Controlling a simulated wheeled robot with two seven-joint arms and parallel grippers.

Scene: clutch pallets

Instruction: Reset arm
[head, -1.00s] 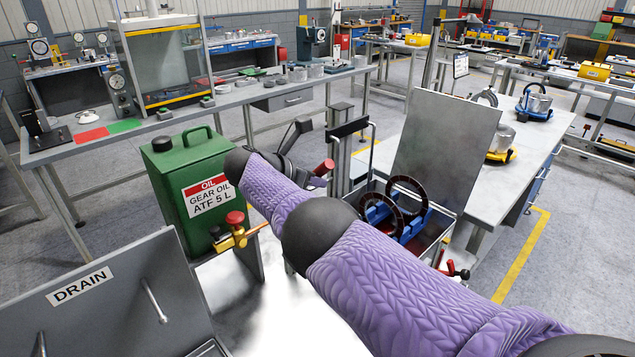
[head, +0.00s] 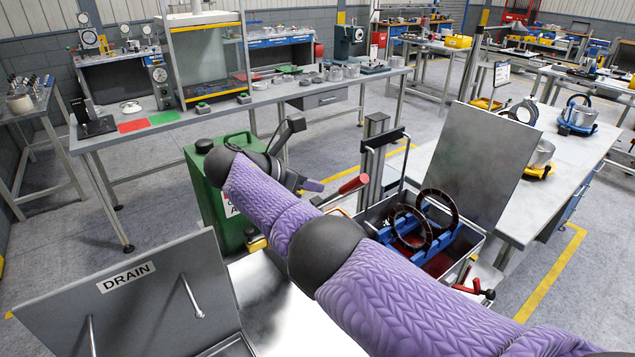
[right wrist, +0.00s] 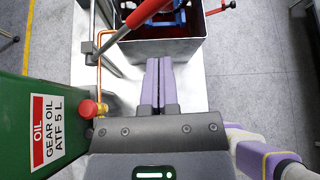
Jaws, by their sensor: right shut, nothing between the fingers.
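My right arm, in purple sleeving with dark joints, reaches across the head view from the lower right. Its gripper (head: 313,185) is small there, beyond the forearm and beside a red-handled lever (head: 354,184). In the right wrist view the two purple fingers (right wrist: 160,82) lie together, shut and empty, pointing towards an open metal tub (right wrist: 188,55). The fingers appear over a pale surface and show no grip on anything. My left gripper is not in view.
The green gear oil can (head: 205,187) stands close to my right forearm, which partly hides it. The open tub (head: 482,245) holds dark rings on a blue rack (head: 440,237). A DRAIN panel (head: 150,295) stands at lower left. A long bench (head: 190,130) runs behind.

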